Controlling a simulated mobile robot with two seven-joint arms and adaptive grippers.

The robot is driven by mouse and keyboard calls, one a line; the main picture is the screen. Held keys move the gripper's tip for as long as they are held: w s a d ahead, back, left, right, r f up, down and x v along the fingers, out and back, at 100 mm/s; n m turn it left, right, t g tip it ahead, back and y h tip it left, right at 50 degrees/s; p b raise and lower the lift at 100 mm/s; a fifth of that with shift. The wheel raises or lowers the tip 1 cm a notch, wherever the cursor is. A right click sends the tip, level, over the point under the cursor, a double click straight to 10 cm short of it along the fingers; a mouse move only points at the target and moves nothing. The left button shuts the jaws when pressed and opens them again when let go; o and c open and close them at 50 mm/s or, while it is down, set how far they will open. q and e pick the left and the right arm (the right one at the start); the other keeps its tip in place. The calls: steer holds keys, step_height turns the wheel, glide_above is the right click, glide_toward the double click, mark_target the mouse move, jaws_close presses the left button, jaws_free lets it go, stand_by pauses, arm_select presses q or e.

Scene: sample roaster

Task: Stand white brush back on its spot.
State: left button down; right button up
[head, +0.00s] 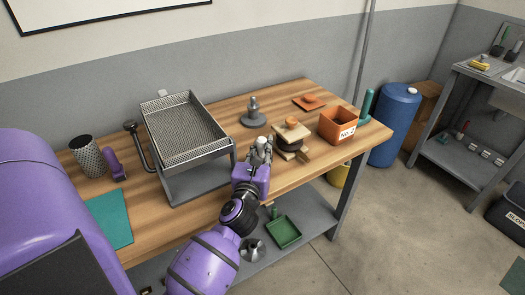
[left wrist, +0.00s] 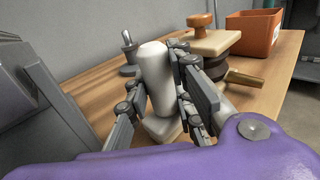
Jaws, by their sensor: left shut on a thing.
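The white brush (left wrist: 156,75) shows in the left wrist view as a smooth, rounded, pale handle standing roughly upright. A cream block-like part (left wrist: 163,130) is below it, partly hidden by the fingers. My left gripper (head: 263,145) is shut on the handle, with fingers on both sides. In the head view the gripper is over the front part of the wooden table, left of the wooden block stack, and hides most of the brush. I cannot tell whether the brush touches the table. No marked spot for it can be made out. My right gripper is not in view.
Close right of the gripper is a wooden block stack with an orange knob (head: 292,123). An orange box (head: 337,125) stands farther right. A grey knobbed weight (head: 254,117) is behind. A perforated metal tray (head: 186,125) stands left. Some bare table (head: 210,208) lies in front.

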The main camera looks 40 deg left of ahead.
arm_select(q)
steer(key=c, duration=1.5)
jaws_free()
